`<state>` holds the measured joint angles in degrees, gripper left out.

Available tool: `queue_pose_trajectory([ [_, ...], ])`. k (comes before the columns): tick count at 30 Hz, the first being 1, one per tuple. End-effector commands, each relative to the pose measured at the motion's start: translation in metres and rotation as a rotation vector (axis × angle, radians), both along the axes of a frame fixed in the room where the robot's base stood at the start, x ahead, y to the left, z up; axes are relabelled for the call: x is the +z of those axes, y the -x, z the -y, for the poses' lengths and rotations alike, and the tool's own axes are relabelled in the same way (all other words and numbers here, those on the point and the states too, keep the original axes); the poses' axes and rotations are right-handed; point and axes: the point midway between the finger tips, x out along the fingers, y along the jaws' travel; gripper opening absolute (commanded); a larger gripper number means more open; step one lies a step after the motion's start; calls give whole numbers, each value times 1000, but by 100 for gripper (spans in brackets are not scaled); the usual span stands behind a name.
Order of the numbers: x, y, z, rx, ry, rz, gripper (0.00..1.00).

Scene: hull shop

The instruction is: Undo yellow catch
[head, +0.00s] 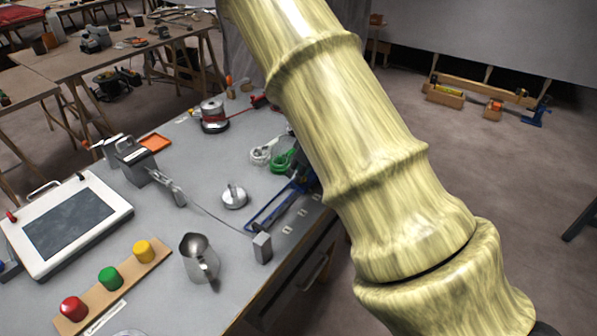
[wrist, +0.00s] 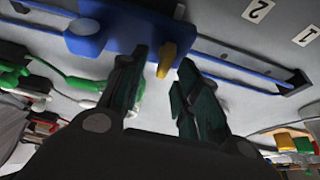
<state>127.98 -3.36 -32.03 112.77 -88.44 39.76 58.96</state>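The yellow catch (wrist: 168,60) is a small tab on a blue block (wrist: 97,38) that sits on blue rails (wrist: 225,64) in the wrist view. My gripper (wrist: 163,64) has two dark fingers set apart, one on each side of the catch as seen here. I cannot tell whether a finger touches it. In the head view the blue rail frame (head: 272,208) lies near the table's right edge. My arm covers part of the fixture, and the catch and my gripper cannot be made out there.
Number labels 2 (wrist: 258,10) and 1 (wrist: 307,36) lie beside the rails. Green (head: 284,160) and white (head: 262,155) looped items lie close behind the fixture.

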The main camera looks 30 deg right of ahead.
Motion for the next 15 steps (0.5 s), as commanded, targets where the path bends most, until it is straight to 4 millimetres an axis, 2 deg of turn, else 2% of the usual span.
queue_pose_trajectory([
  [10,-3,-1,-1,0,0,0,32],
  [15,-3,-1,-1,0,0,0,1],
])
